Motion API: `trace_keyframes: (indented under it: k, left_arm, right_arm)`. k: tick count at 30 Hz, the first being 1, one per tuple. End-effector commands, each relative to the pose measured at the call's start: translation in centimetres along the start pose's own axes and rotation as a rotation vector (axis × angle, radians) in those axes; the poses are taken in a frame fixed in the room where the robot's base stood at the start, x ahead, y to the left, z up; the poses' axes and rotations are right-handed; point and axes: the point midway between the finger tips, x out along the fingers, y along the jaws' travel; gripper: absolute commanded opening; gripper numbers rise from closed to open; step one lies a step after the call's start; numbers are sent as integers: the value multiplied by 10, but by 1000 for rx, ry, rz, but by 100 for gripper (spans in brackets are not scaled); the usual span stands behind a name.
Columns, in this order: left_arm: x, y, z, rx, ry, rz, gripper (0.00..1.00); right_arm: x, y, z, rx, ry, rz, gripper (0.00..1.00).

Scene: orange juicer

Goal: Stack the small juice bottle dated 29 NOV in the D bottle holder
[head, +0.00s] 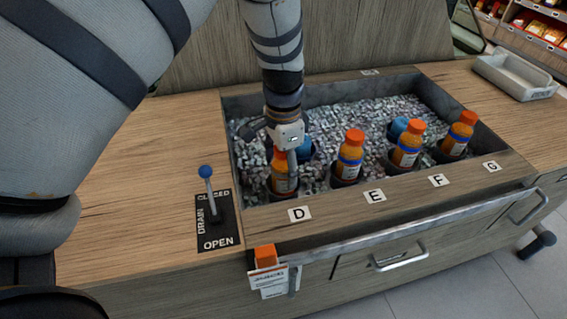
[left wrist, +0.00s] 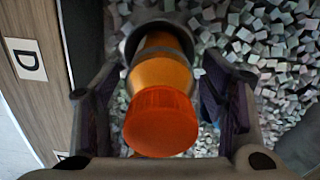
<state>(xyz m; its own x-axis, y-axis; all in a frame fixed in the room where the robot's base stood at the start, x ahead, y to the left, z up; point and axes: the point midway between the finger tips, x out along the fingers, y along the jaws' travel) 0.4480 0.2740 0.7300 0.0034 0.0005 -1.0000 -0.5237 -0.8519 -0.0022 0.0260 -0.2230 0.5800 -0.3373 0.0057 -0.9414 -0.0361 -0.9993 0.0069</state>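A small orange juice bottle (head: 284,178) stands in the D holder, behind the D label (head: 299,214). My left gripper (head: 277,152) is over its top. In the left wrist view the orange cap (left wrist: 160,122) is between the two spread fingers of the gripper (left wrist: 162,108), with gaps at its sides. The bottle's lower end is inside the dark round holder (left wrist: 160,25). The date on this bottle cannot be read. Similar bottles stand at E (head: 349,156), F (head: 408,146) and G (head: 458,135). My right gripper is not seen.
The bottles stand in a sunken bin of ice cubes (head: 340,118). Blue caps (head: 397,127) show behind the front row. A drain lever (head: 208,187) stands left of the bin. A grey tray (head: 515,77) sits right.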

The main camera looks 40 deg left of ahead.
Motion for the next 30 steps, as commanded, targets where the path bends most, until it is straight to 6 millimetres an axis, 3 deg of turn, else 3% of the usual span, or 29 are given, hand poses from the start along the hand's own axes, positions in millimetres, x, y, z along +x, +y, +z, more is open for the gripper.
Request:
trace_keyframes:
  k: [5, 8, 15, 21, 30]
  left_arm:
    - [-1, 0, 0, 0, 0, 0, 66]
    - [-11, 0, -1, 0, 2, -3, 66]
    - [-79, -1, -1, 0, 9, -6, 66]
    - [-118, 0, -1, 1, 4, -2, 66]
    - [-127, 0, 0, 0, -2, 1, 66]
  right_arm:
    - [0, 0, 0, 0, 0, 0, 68]
    - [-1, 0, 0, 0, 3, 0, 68]
    - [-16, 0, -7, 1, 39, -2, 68]
    - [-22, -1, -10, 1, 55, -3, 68]
    - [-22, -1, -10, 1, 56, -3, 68]
